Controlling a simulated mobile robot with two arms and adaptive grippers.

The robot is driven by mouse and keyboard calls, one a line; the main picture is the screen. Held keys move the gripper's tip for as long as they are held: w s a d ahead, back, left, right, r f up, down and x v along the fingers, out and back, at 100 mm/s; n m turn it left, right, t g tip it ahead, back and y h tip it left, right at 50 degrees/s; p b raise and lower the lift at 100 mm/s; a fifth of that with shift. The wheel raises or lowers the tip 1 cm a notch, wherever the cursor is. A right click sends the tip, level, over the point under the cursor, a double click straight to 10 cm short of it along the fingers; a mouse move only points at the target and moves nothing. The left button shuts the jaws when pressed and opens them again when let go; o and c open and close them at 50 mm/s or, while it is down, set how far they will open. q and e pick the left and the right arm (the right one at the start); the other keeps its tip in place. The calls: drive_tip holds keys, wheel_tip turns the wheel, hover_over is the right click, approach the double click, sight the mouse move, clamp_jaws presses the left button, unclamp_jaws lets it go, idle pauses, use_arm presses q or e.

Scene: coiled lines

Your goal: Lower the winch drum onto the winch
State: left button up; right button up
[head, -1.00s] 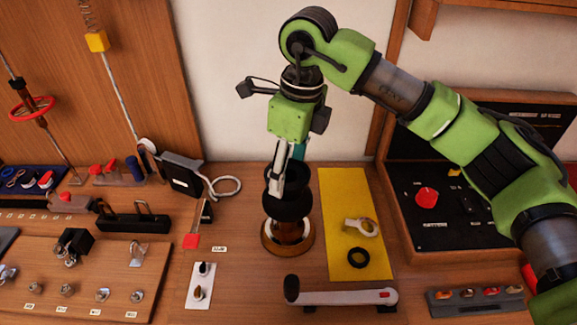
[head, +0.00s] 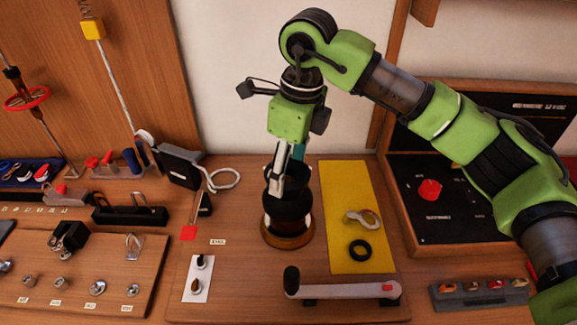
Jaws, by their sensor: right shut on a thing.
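The black winch drum (head: 288,205) is at the middle of the wooden board. My right gripper (head: 284,184) points down and is shut on the drum's upper part. The winch (head: 287,240), a brown and bronze round base, is directly beneath. The drum's lower edge hides most of the winch's middle, and only its rim and lower ring show. I cannot tell whether the drum is fully seated or just above the base. My left gripper is not in view.
A yellow mat (head: 345,190) with a metal ring part (head: 363,219) and a black ring (head: 360,250) lies to the right. A winch handle (head: 342,289) lies in front. A black panel with a red knob (head: 429,190) stands at the right.

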drive_tip(key=shift+f+b, duration=2.35)
drive_tip(key=shift+f, duration=0.65)
drive_tip(key=o, duration=1.8)
drive_tip(key=shift+f, duration=0.1)
wheel_tip(320, 180, up, 5)
drive_tip(key=p, duration=0.2)
drive_tip(key=shift+p, duration=0.4)
